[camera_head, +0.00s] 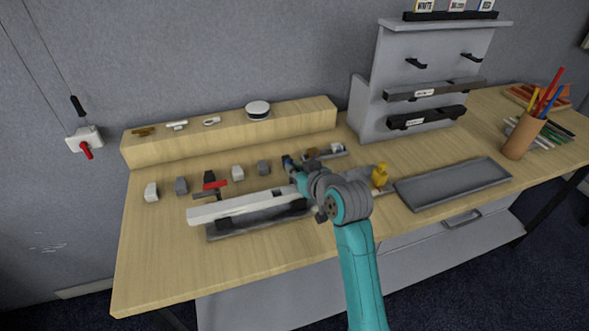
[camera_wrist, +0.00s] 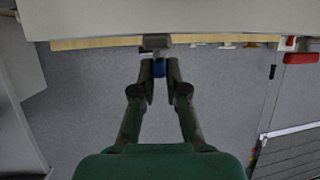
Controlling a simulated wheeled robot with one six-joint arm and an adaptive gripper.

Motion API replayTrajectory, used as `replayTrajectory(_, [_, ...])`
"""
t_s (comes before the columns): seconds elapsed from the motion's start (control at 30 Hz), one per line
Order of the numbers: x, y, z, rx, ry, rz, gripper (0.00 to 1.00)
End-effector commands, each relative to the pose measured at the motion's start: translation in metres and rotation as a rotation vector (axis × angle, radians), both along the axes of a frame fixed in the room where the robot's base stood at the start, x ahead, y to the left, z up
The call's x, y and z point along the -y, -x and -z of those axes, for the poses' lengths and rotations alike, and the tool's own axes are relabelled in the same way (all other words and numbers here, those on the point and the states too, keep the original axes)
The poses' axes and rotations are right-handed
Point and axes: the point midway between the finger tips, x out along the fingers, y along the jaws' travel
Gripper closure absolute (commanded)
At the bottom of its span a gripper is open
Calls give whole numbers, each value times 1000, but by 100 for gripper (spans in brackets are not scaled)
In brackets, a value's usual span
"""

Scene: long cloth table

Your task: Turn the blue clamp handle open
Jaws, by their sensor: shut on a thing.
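The blue clamp handle (camera_wrist: 159,68) shows as a small blue piece between my fingertips in the wrist view, beneath a dark grey clamp part (camera_wrist: 155,42). In the head view, its blue end (camera_head: 287,161) shows just beyond my gripper (camera_head: 293,167), at the right end of a long white bar (camera_head: 240,206). My gripper also shows in the wrist view (camera_wrist: 160,75), where its two fingers close on the handle from both sides. My arm hides part of the clamp in the head view. How far the handle is turned cannot be told.
Several small blocks (camera_head: 181,186) stand behind the bar. A wooden step (camera_head: 230,127) runs along the back. A yellow piece (camera_head: 380,175) and a grey tray (camera_head: 454,184) are on the right, near a pencil cup (camera_head: 521,138).

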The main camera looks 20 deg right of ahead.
Motion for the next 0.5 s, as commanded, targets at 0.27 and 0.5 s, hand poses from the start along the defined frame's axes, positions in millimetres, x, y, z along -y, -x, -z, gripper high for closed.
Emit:
replayTrajectory(0.27, [9,-3,-1,0,0,-241,100])
replayTrajectory(0.5, [13,-5,-1,0,1,-472,100])
